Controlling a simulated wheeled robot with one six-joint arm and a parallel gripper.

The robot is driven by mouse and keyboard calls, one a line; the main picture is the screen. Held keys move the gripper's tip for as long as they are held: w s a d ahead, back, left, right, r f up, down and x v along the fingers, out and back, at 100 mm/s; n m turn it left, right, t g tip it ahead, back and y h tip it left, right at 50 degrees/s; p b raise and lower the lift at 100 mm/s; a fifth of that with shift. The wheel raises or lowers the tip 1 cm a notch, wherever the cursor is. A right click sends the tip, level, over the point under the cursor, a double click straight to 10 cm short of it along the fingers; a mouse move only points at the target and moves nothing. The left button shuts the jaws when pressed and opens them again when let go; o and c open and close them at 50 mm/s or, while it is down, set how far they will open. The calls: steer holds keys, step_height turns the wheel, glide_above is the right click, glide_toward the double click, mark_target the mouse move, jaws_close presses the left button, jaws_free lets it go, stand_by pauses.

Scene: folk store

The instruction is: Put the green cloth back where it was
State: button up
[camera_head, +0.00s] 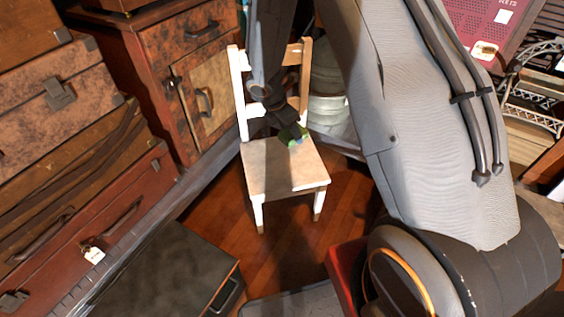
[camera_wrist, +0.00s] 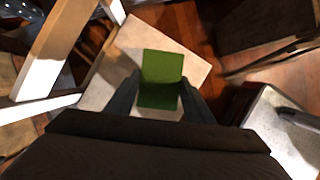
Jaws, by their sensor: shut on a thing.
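The green cloth (camera_wrist: 161,72) is between the two fingers of my gripper (camera_wrist: 158,98) in the wrist view. My gripper is shut on it. In the head view the cloth (camera_head: 291,134) shows as a small green patch at the tip of my gripper (camera_head: 289,127), partly hidden by it. The cloth is over the seat of a small white wooden chair (camera_head: 275,170). I cannot tell whether it touches the seat. The chair seat also shows under the cloth in the wrist view (camera_wrist: 187,62).
Stacked old suitcases (camera_head: 60,150) fill the left side, with a wooden cabinet (camera_head: 190,75) behind. A dark case (camera_head: 160,275) lies on the floor in front. White round containers (camera_head: 327,108) stand behind the chair. Bare wooden floor (camera_head: 285,245) shows in front of the chair.

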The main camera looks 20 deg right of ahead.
mark_target(280, 132)
steer(key=a+f+n, duration=0.1)
steer(key=w+n+t, duration=0.1)
steer(key=n, duration=0.1)
steer(key=w+a+f+n, duration=0.1)
steer(key=shift+a+f+y, duration=0.35)
steer(key=shift+y, duration=0.05)
steer(key=shift+n+t, duration=0.3)
step_height(280, 132, down, 10)
steer(key=b, duration=0.4)
steer(key=shift+f, duration=0.1)
steer(key=o, duration=0.9)
